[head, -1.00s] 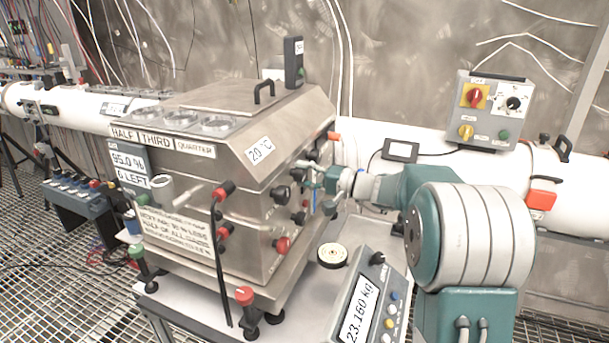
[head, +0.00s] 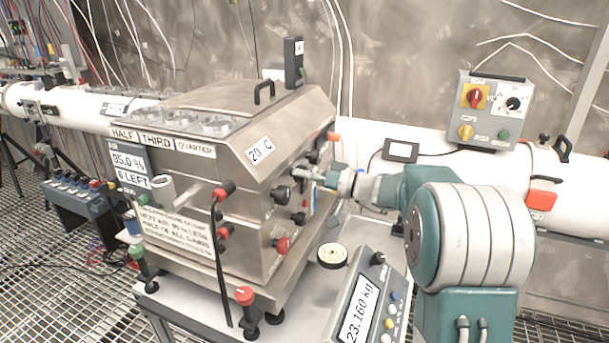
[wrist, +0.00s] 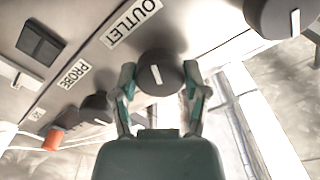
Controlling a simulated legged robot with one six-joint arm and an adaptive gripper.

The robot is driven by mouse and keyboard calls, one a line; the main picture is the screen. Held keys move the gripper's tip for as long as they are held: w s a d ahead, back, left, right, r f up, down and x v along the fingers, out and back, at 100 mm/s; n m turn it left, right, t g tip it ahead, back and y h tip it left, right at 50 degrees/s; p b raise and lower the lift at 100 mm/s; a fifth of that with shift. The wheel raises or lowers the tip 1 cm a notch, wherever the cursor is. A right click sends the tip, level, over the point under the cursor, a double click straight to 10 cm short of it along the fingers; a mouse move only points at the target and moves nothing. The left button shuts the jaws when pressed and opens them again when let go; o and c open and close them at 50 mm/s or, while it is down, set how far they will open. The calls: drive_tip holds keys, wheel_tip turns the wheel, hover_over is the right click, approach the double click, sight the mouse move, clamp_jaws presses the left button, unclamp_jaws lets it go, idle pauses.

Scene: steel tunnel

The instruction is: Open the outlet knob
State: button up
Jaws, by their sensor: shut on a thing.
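The outlet knob (wrist: 160,72) is a round dark knob with a white pointer mark, beside the "OUTLET" label (wrist: 131,22) in the wrist view. My gripper (wrist: 160,80) has one finger on each side of this knob and is shut on it. The white mark lies nearly along the finger direction, slightly tilted. In the head view my gripper (head: 305,172) reaches the right side of the steel box (head: 240,160). The knob itself is hard to make out there behind the fingers.
A "PROBE" label (wrist: 72,75) and other dark knobs lie left of the held knob; a larger dark knob (wrist: 280,15) is at upper right. In the head view, black knobs (head: 281,195) and a red one (head: 282,245) sit near my gripper. A scale (head: 365,300) stands below.

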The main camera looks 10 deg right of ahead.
drive_tip(key=shift+f+n, duration=0.4)
drive_tip(key=o, duration=1.1)
drive_tip(key=shift+a, duration=0.1)
drive_tip(key=shift+o, duration=0.2)
drive_tip(key=shift+r, duration=0.15)
drive_tip(key=v, duration=1.2)
drive_tip(key=shift+w, duration=0.15)
